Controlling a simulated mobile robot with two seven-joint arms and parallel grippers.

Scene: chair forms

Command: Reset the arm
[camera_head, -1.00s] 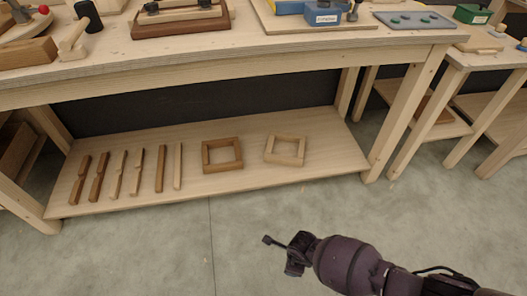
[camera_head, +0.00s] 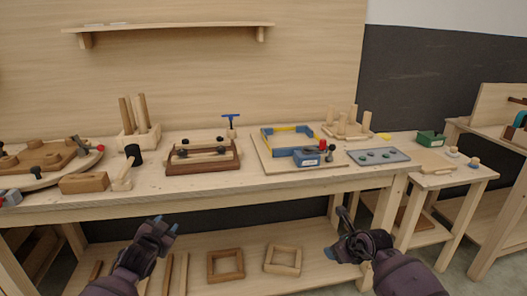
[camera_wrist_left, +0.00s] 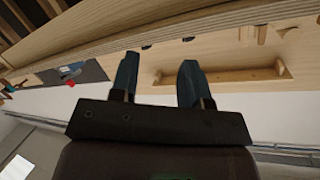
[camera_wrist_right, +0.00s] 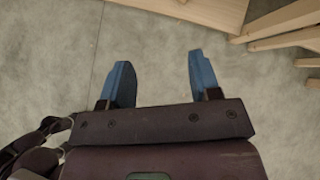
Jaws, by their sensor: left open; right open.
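My left gripper (camera_head: 166,227) is at the lower left of the head view, in front of the workbench edge. In the left wrist view its two blue fingers (camera_wrist_left: 157,80) stand apart with nothing between them. My right gripper (camera_head: 342,230) is at the lower right of the head view, in front of the bench's right part. In the right wrist view its blue fingers (camera_wrist_right: 158,82) are apart and empty, over bare floor.
The workbench (camera_head: 270,185) carries several wooden fixtures, a blue box (camera_head: 306,157) and a grey plate (camera_head: 378,156). Two wooden frames (camera_head: 225,264) (camera_head: 283,260) lie on the lower shelf. A side table (camera_head: 440,180) stands at right. Grey floor (camera_wrist_right: 50,50) is clear below the right gripper.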

